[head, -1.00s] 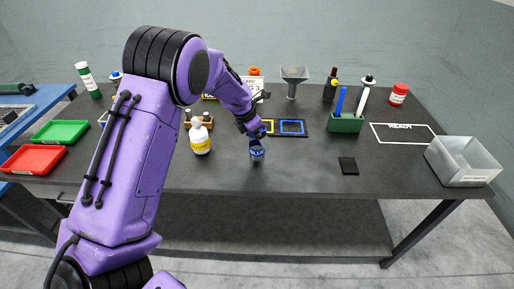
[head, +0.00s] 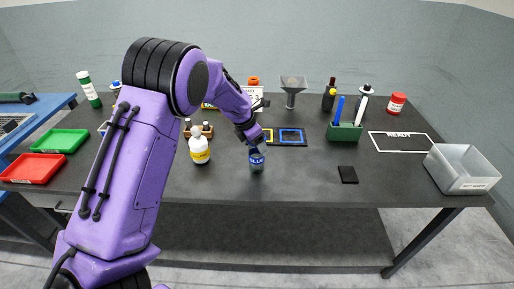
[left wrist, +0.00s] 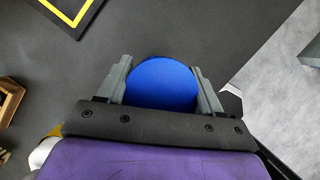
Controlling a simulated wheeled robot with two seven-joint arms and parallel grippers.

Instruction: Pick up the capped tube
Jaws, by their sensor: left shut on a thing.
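A short, round container with a blue top and the label "BLUE" (head: 257,160) is at the middle of the dark table. My left gripper (left wrist: 160,85) is shut on it, with one finger on each side of its round blue top. In the head view the gripper (head: 254,143) comes down onto it from above. It looks upright; I cannot tell whether its base touches the table. My right gripper is not in view.
A white bottle with a yellow label (head: 199,150) stands close left of the held container. The front centre is clear.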

